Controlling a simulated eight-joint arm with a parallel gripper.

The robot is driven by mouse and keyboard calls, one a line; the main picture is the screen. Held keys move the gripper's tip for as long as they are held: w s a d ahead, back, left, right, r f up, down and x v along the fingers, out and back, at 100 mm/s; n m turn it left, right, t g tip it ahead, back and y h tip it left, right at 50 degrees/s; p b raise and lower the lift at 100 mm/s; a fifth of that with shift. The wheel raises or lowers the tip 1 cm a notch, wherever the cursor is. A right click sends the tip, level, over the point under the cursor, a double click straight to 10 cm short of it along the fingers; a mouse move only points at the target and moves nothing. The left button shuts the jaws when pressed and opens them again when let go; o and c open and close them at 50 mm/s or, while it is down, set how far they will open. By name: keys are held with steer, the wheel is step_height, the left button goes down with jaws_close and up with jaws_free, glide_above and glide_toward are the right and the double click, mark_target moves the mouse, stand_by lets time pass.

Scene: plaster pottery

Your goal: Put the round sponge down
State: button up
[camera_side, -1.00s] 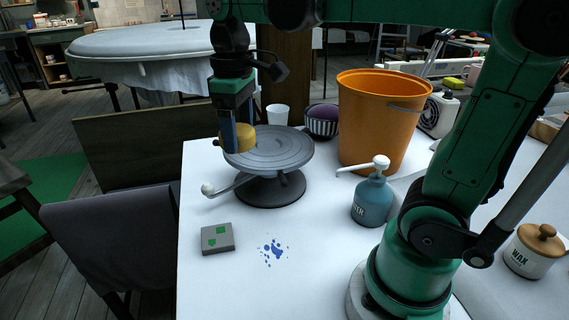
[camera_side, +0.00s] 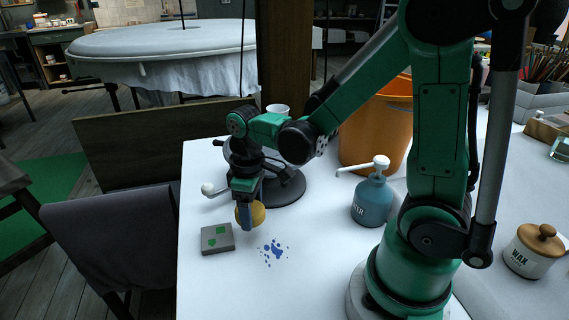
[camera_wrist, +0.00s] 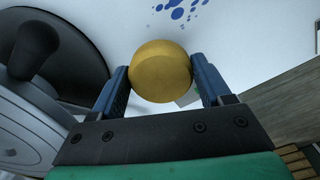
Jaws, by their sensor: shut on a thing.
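The round sponge (camera_side: 257,214) is yellow and sits between the blue fingers of my gripper (camera_side: 247,214). In the wrist view the sponge (camera_wrist: 161,72) is pinched between both fingers of my gripper (camera_wrist: 161,84). In the side view it is over the white table (camera_side: 215,290), close behind the blue splashes (camera_side: 272,252). I cannot tell whether the sponge touches the table. My gripper points down and partly covers the sponge.
A grey square block with green marks (camera_side: 217,238) lies just left of the splashes. A blue pump bottle (camera_side: 372,202) stands to the right. The front of the table is clear.

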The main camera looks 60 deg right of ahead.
mark_target(255, 236)
steer(key=shift+f, duration=2.1)
steer(key=shift+f, duration=0.1)
steer(key=o, duration=1.3)
step_height(255, 236, up, 12)
steer(key=shift+r, duration=0.1)
steer(key=t, duration=0.1)
steer(key=s+a+m+t, duration=0.1)
steer(key=shift+r+t, duration=0.3)
steer(key=t, duration=0.1)
steer(key=a+m+t, duration=0.1)
steer(key=shift+s+r+m+t, duration=0.15)
steer(key=shift+m+t, duration=0.15)
steer(key=shift+a+m+t, duration=0.25)
steer(key=shift+m+t, duration=0.25)
steer(key=shift+t, duration=0.5)
